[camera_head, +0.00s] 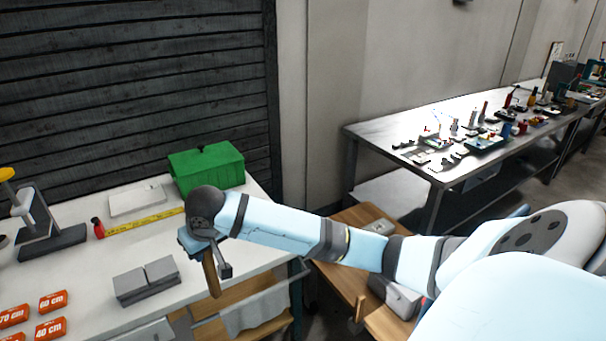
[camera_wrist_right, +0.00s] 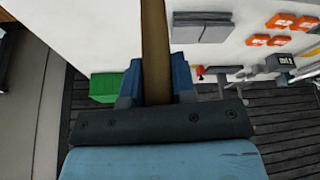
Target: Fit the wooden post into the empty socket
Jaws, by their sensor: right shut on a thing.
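My right gripper (camera_head: 203,250) is above the front right part of the white table and is shut on the wooden post (camera_head: 211,277). The post is a brown bar that hangs down from the jaws, slightly tilted, in the head view. In the right wrist view the post (camera_wrist_right: 155,45) stands between the two blue fingers of the gripper (camera_wrist_right: 156,88) and runs out of the top of the picture. I cannot make out an empty socket in either view. My left gripper is not in view.
On the white table (camera_head: 85,277) are grey blocks (camera_head: 146,281), a green box (camera_head: 207,168), a yellow tape (camera_head: 146,222) and several orange labelled pieces (camera_head: 52,300). A low wooden surface (camera_head: 352,216) is to the right. A metal workbench (camera_head: 400,133) with tools stands behind.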

